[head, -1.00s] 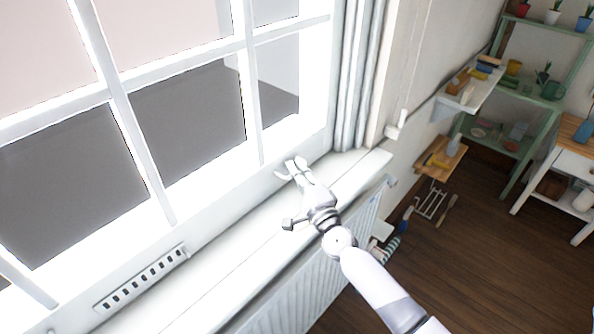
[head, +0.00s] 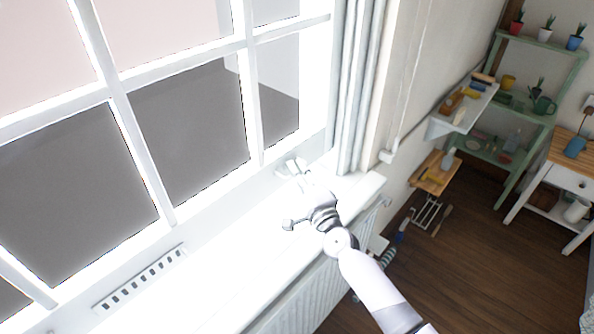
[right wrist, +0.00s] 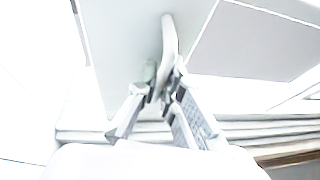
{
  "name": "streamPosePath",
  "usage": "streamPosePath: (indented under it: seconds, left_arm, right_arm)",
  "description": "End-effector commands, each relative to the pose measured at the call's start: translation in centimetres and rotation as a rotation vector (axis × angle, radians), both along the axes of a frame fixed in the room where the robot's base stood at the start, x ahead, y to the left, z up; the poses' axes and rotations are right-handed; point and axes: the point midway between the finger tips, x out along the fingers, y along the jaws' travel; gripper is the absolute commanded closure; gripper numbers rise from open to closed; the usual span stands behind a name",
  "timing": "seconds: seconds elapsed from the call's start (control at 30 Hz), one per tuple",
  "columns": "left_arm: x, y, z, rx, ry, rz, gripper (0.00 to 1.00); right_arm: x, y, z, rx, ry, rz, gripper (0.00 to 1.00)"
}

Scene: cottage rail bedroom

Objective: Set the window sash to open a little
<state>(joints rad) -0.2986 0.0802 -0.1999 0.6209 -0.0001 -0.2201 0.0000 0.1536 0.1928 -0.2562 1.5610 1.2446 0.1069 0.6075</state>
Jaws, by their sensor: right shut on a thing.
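The white window sash (head: 120,97) with its glazing bars fills the left of the head view. My right gripper (head: 291,168) is at the sash's lower rail, near its right end. In the right wrist view my right gripper (right wrist: 165,92) is shut on a pale, narrow sash handle (right wrist: 169,42), which stands up between the fingertips. In the head view the handle is mostly hidden by the fingers. Glare hides the exact gap under the sash. My left gripper is in neither view.
A white sill (head: 230,270) runs below the sash, above a radiator (head: 310,300). A slotted vent strip (head: 140,279) is at lower left. Curtains (head: 358,90) hang right of the window. A wall shelf (head: 465,108) and a green shelf unit (head: 545,105) stand farther right.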

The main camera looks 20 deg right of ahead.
Motion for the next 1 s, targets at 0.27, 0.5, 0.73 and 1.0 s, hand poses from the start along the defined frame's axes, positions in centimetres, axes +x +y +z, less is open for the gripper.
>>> streamPosePath:
  seconds: [0.27,0.5,0.73,1.0]
  left_arm:
    - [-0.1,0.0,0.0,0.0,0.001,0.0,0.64]
    - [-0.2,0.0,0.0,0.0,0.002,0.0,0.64]
    - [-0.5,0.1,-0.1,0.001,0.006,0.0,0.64]
    - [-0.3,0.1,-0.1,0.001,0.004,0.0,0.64]
  right_arm:
    - [0.1,-0.1,0.4,0.003,-0.008,-0.003,0.84]
    - [0.0,0.0,0.1,0.001,-0.003,-0.001,0.72]
    - [0.0,0.0,0.0,0.0,-0.001,0.0,0.72]
    - [-3.2,-0.5,-0.6,0.0,0.002,0.0,0.72]
